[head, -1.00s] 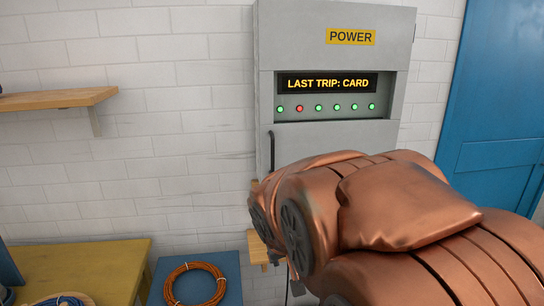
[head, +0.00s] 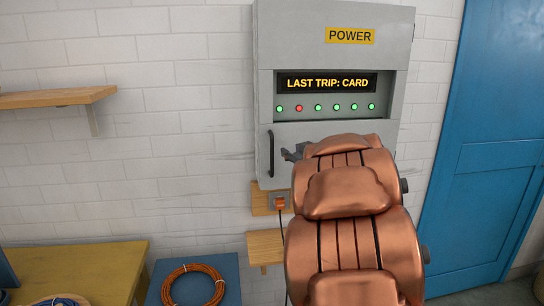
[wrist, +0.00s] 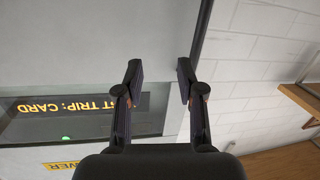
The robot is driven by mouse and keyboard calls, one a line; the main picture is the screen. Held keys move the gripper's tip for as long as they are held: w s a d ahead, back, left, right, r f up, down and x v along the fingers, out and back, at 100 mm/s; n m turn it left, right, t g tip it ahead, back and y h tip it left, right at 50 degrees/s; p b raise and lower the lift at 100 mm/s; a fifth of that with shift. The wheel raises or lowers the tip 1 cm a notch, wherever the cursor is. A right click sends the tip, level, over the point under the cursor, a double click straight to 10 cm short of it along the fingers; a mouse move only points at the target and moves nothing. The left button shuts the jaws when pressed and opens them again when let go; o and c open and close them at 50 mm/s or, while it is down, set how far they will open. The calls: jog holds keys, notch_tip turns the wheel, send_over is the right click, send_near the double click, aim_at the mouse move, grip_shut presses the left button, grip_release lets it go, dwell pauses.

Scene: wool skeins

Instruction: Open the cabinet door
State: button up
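The grey power cabinet (head: 300,50) hangs on the white brick wall. Its door is shut, with a display reading "LAST TRIP: CARD" (head: 327,83). A dark vertical handle (head: 271,153) is at the door's lower left edge. My gripper (head: 290,153) is just right of the handle in the head view, mostly hidden behind my copper arm. In the wrist view the picture is upside down; my gripper (wrist: 160,70) is open with a clear gap. Grey cabinet surface shows between the fingers. The handle cannot be made out there, and no contact is visible.
An orange plug in a socket (head: 280,202) is below the cabinet, above a small wooden shelf (head: 264,246). A wooden shelf (head: 55,98) is at left. An orange cable coil (head: 193,286) lies on a blue surface. A blue door (head: 490,150) stands at right.

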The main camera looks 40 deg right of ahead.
aim_at(273, 154)
jog(key=shift+w+a+f+n+t+y, duration=0.25)
jog(key=shift+w+a+f+n+y, duration=0.25)
jog(key=shift+w+y, duration=0.7)
jog(key=shift+w+a+f+n+t+y, duration=0.35)
jog(key=shift+w+n+y, duration=0.2)
jog(key=shift+w+y, duration=0.65)
jog(key=shift+w+a+f+n+t+y, duration=0.25)
jog(key=shift+w+a+n+y, duration=0.3)
jog(key=shift+w+y, duration=0.6)
jog(key=shift+d, duration=0.1)
grip_shut()
